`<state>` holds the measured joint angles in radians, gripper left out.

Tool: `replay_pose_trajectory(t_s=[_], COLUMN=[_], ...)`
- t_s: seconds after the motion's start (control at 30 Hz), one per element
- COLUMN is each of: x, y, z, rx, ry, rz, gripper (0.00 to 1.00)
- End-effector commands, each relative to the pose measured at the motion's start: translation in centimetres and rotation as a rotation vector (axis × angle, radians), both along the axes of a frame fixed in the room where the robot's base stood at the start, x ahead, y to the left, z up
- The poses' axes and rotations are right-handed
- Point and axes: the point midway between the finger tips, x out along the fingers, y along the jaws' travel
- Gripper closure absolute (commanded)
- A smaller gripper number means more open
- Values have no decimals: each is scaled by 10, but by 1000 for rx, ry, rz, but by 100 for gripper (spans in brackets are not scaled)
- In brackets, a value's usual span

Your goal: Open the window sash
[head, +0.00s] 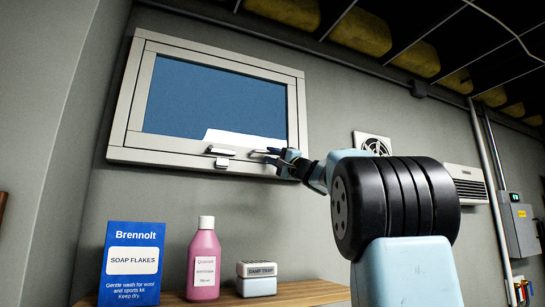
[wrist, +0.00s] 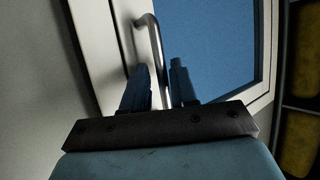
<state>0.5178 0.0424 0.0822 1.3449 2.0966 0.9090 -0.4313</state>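The window sash (head: 215,99), a pale frame around blue glass, sits in its outer frame high on the wall and looks closed. A short pale catch (head: 222,151) is on its bottom rail, left of my gripper. My gripper (head: 277,156) is at the bottom rail, right of the catch. In the wrist view, a silver bar handle (wrist: 153,47) runs down between the two dark fingers of my gripper (wrist: 160,80). The fingers stand apart, one on each side of the bar, with narrow gaps showing. The handle's lower end is hidden near the gripper's palm.
Below the window, a wooden shelf (head: 312,292) holds a blue soap flakes box (head: 131,285), a pink bottle (head: 203,262) and a damp trap tub (head: 257,287). The wall between window and shelf is clear.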

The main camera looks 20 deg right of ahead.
Motion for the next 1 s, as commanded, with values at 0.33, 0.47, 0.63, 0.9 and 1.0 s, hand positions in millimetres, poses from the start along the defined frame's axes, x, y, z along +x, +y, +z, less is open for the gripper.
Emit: replay_pose_trajectory(t_s=[0.33, 0.47, 0.63, 0.9, 1.0], x=[0, 0, 1, -9, -25], y=[0, 0, 0, 0, 1], z=[-1, -1, -1, 1, 5], rx=[0, 0, 0, -5, -7], ry=[1, 1, 2, 26, 63], rz=[0, 0, 0, 1, 2], gripper=[100, 100, 100, 100, 100])
